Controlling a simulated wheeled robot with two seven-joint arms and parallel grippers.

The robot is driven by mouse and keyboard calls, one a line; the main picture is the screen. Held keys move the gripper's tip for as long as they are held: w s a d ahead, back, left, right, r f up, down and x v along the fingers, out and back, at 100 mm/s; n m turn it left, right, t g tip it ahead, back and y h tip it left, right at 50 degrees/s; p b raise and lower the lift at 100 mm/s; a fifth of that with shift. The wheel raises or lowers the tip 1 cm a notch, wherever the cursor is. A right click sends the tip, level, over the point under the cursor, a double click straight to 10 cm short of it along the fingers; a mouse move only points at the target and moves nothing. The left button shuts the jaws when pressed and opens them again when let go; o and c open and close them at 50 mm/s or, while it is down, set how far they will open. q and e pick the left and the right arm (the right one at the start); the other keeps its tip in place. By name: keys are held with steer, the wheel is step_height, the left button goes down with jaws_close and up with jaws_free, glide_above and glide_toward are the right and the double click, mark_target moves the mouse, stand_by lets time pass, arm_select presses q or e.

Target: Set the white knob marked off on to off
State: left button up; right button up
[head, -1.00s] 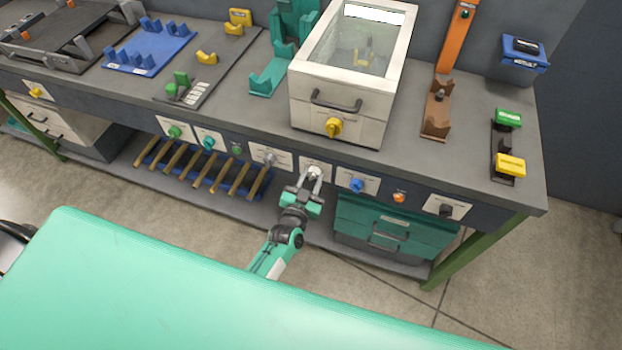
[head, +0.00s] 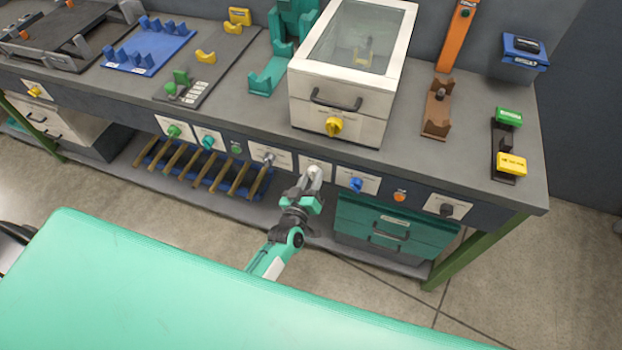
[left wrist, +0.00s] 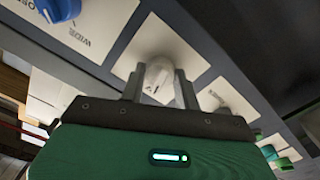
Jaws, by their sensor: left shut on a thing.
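The white knob (head: 315,170) sits on a white label plate on the bench's front panel, below the lidded box. My left gripper (head: 311,179) reaches up to it from below and is shut on it. In the left wrist view the white knob (left wrist: 158,76) lies between the two fingers of my left gripper (left wrist: 160,88), with a small dark mark on its face. The plate's wording around it is mostly hidden or too small to read. My right gripper is not in view.
A blue knob (head: 356,185) is to the right on the panel, and a grey knob (head: 268,159) to the left. An orange button (head: 399,197) is further right. The glass-topped box (head: 345,75) stands above. A green padded surface (head: 200,285) fills the foreground.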

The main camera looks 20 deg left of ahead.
arm_select(q)
steer(key=shift+n, duration=0.6)
steer(key=o, duration=1)
steer(key=shift+s, duration=0.15)
